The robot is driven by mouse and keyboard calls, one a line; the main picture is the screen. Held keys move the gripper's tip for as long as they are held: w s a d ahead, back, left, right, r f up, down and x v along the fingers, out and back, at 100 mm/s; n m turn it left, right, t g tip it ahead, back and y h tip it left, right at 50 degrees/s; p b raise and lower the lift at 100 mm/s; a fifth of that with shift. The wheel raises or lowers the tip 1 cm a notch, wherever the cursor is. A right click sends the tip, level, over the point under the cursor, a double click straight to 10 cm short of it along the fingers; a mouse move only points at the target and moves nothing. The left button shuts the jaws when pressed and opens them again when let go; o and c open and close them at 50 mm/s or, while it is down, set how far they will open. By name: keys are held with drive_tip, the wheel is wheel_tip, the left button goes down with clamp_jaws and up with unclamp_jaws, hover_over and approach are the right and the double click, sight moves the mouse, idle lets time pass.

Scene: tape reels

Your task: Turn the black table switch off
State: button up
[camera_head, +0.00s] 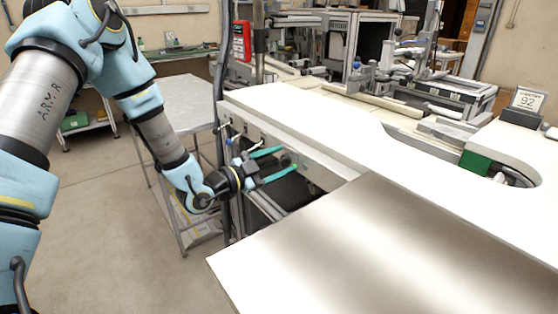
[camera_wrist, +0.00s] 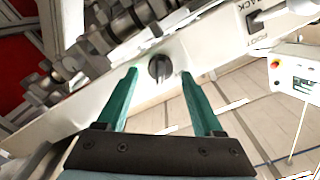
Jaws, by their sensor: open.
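The black table switch (camera_wrist: 160,68) is a round rotary knob on a white panel, seen in the wrist view. Its grip bar stands nearly upright in that picture. My gripper (camera_wrist: 159,75) is open, with its two teal fingers on either side of the knob and gaps between them and it. Nothing is held. In the head view my gripper (camera_head: 288,159) reaches the side panel of the long white table (camera_head: 300,122). The knob is small and dark between the fingers there, and I cannot tell its setting.
Another switch (camera_wrist: 256,22) with printed lettering sits on the same panel. A metal sheet top (camera_head: 370,250) juts out at the front right. A metal side table (camera_head: 190,100) stands left of the panel. Bare floor (camera_head: 100,230) lies at the left.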

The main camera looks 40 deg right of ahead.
clamp_jaws()
idle(0.5)
drive_tip(key=n+b, duration=0.1)
drive_tip(key=n, duration=0.2)
drive_tip(key=shift+w+n, duration=0.15)
drive_tip(key=shift+n, duration=0.25)
drive_tip(key=n, duration=0.3)
drive_tip(key=shift+w+n, duration=0.15)
drive_tip(key=shift+n, duration=0.15)
drive_tip(key=n, duration=0.6)
drive_tip(key=shift+w, duration=0.2)
drive_tip(key=shift+n, duration=0.4)
